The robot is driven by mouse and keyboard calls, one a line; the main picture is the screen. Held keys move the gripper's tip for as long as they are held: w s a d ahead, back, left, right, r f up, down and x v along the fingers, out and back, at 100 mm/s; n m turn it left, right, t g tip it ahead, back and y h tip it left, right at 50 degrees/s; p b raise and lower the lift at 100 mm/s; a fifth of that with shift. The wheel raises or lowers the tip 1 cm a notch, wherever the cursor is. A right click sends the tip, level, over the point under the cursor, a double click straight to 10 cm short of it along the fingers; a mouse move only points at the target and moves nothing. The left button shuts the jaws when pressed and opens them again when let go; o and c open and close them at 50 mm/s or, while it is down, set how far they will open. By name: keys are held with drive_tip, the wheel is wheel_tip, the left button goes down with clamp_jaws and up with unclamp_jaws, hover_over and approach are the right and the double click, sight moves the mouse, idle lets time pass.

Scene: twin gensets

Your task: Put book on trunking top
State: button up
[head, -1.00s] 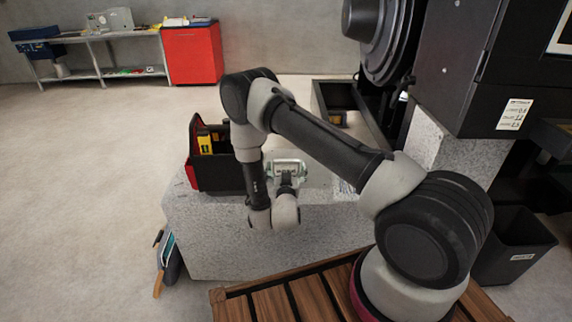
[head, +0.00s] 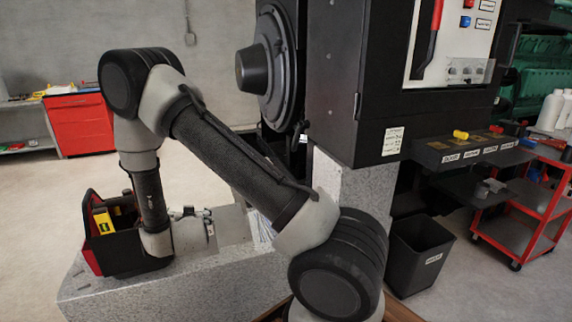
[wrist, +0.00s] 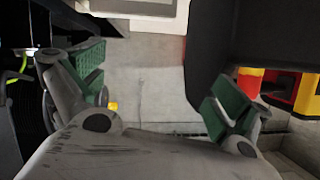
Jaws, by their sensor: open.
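My gripper (head: 208,228) is low over the pale granite plinth (head: 110,298), just right of a black and red tool bag (head: 122,256). In the wrist view its two green-padded fingers (wrist: 160,88) stand wide apart with nothing between them. The dark side of the bag (wrist: 235,40) fills the upper right there. I cannot make out a book for certain in any view. I cannot tell which surface is the trunking top.
A black cabinet (head: 345,90) stands on the plinth behind my arm. A black ledge with labels (head: 470,150) is on its right, above a dark bin (head: 417,252). A red trolley (head: 530,208) stands at far right. A red cabinet (head: 82,124) is far left; open floor lies before it.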

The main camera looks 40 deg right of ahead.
wheel_tip(320, 180, up, 9)
drive_tip(key=g+y, duration=0.2)
drive_tip(key=s+d+r+n+g+y, duration=0.1)
drive_tip(key=s+d+r+n+y, duration=0.1)
drive_tip(key=s+r, duration=0.4)
drive_tip(key=s+d+r+n+g+y, duration=0.1)
drive_tip(key=s+d+r+g, duration=0.1)
drive_tip(key=s+r, duration=0.45)
drive_tip(key=s+d+r+g, duration=0.1)
drive_tip(key=s+d+r, duration=0.1)
drive_tip(key=s, duration=0.6)
drive_tip(key=s+d+r+n+g+h, duration=0.1)
drive_tip(key=s+d+r, duration=0.2)
drive_tip(key=s, duration=0.5)
drive_tip(key=s+d+r+n+g, duration=0.1)
drive_tip(key=s+d+r+g, duration=0.1)
drive_tip(key=s, duration=0.7)
drive_tip(key=shift+d+r+h, duration=0.3)
drive_tip(key=shift+d+r, duration=0.2)
drive_tip(key=shift+d, duration=0.5)
